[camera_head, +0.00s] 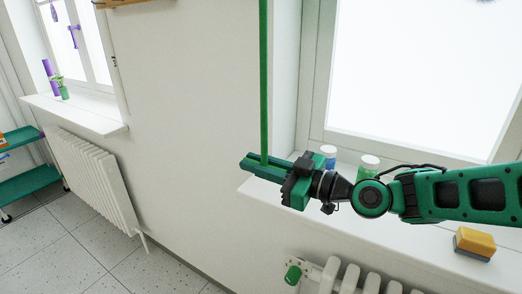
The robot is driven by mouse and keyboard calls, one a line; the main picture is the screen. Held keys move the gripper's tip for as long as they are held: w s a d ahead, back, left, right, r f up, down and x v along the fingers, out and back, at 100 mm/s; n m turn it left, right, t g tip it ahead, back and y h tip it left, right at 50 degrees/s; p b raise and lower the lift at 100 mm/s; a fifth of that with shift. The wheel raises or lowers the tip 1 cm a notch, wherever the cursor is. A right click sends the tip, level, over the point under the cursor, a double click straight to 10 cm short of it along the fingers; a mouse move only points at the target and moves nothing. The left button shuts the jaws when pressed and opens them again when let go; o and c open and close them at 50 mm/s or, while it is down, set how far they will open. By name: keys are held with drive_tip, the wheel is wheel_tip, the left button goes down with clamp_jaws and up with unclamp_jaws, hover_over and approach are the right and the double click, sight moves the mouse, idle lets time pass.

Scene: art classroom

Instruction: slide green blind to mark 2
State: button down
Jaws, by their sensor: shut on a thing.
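The green blind shows only as a narrow upright green bar (263,80). It runs down from the top edge of the head view, in front of the wall left of the right-hand window. My gripper (264,165) is shut on the bar's lower end, with its fingers pointing left. The upper part of the bar is out of view. No numbered mark can be made out.
Jars (328,154) and a yellow sponge-like block (475,240) stand on the right windowsill (400,235) under my arm. Radiators (95,180) hang below both windows. A teal shelf cart (25,182) is at the far left. The floor between is clear.

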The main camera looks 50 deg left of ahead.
drive_tip(key=shift+f, duration=0.2)
drive_tip(key=c, duration=1.8)
unclamp_jaws()
drive_tip(key=shift+o, duration=0.2)
drive_tip(key=v, duration=1.1)
drive_tip(key=shift+w, duration=0.15)
